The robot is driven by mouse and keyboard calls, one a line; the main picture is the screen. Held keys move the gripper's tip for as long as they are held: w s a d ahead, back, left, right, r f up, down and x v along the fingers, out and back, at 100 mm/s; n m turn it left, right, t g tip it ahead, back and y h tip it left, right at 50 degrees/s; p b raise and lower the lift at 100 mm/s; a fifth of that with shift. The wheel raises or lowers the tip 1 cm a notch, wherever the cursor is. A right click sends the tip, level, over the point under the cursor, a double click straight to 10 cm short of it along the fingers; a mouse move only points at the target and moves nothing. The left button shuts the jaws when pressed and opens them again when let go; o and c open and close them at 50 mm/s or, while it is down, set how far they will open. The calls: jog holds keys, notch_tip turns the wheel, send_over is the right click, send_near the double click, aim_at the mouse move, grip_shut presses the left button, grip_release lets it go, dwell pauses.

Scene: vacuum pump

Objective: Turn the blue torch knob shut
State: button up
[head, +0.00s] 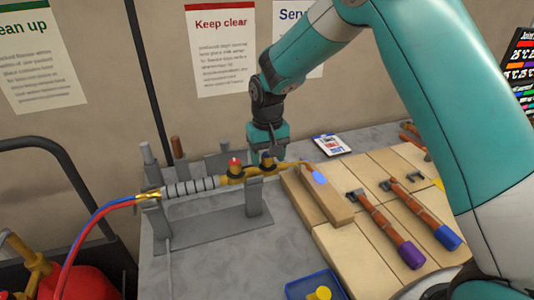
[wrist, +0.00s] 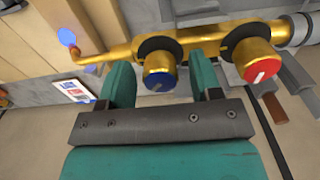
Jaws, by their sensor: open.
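The brass torch (head: 235,177) lies across a grey stand, with its tip toward the wooden blocks on the right. In the wrist view its brass body (wrist: 200,42) runs across the top. The blue knob (wrist: 160,78) has a blue cap with a light mark and shows between the two fingers. The red knob (wrist: 262,70) is to its right, and it also shows in the head view (head: 234,162). My gripper (head: 268,155) is open over the torch. In the wrist view my gripper (wrist: 164,88) has one finger on each side of the blue knob, with visible gaps. In the head view the gripper hides the blue knob.
A blue tray (head: 308,284) with a yellow piece stands in front. Red and blue hoses (head: 90,225) run left. A small card (head: 331,145) lies behind.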

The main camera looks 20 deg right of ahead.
jog(key=c, duration=0.9)
jog(key=shift+c, duration=0.2)
jog(key=m, duration=0.4)
jog(key=shift+m+b, duration=0.3)
jog(key=shift+b, duration=0.05)
jog(key=shift+m, duration=2.1)
jog(key=o, duration=0.9)
